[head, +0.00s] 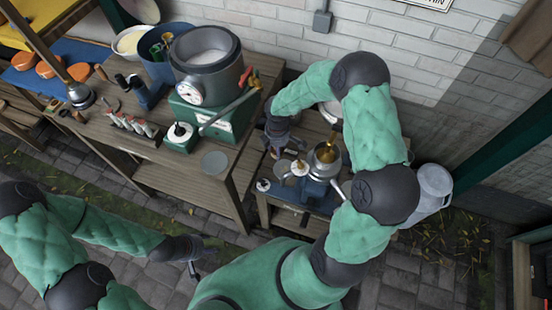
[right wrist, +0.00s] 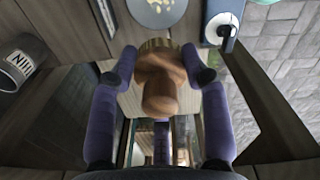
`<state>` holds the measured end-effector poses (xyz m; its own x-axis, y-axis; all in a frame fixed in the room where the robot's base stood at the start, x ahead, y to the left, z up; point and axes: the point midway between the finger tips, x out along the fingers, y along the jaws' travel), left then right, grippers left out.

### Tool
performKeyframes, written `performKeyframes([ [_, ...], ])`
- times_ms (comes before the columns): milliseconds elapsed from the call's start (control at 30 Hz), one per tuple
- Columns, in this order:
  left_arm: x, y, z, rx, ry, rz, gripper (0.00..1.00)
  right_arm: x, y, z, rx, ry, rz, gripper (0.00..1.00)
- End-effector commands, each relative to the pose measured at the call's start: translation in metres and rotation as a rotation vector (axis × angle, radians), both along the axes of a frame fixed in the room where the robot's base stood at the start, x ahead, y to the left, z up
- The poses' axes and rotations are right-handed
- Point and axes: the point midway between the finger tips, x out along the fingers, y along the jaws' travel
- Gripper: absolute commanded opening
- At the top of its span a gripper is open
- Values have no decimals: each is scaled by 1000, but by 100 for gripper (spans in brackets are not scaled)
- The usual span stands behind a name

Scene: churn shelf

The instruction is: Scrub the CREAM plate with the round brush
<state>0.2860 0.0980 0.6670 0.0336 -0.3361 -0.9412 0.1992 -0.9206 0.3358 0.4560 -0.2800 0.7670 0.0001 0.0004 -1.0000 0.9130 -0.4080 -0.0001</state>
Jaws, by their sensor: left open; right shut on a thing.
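My right gripper (head: 279,150) is over the small low table in the head view, partly hidden there. A round pale plate with yellow bits (right wrist: 155,10) shows at the top edge of the right wrist view, apart from the brush. A cream disc, likely the cream plate (head: 300,168), lies close to my right gripper in the head view. My left gripper (head: 194,268) is open and empty, low in front of the benches.
A grey disc (head: 214,162) lies on the wooden bench beside the green machine with a dial (head: 205,105). A metal pot (head: 325,158) stands right of the cream disc. A metal can (head: 432,188) stands farther right. Paving in front is free.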

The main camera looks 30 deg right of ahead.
Motion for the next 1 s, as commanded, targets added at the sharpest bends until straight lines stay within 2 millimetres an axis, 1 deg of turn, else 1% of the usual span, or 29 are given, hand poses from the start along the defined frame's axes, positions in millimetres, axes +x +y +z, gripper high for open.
performKeyframes([
  [33, 0, 0, -15, 0, 0, 0, 54, 0, 0, -15, 0, -1, 0, 21],
  [100, 0, 0, -23, 0, 0, 0, 54, 0, 0, -22, 0, -1, 0, 21],
  [200, 0, 0, -29, 0, -1, 0, 54, 0, 0, -29, 0, -1, -1, 21],
  [467, 0, 0, -34, 0, -1, 0, 54, 1, 0, -35, 0, -1, -1, 21],
  [567, 0, 0, -39, 0, -1, 0, 54, 0, 0, -40, 0, -1, -1, 21],
  [1000, 0, 0, -74, 0, -1, 0, 54, 0, 0, -82, 0, -1, -1, 21],
])
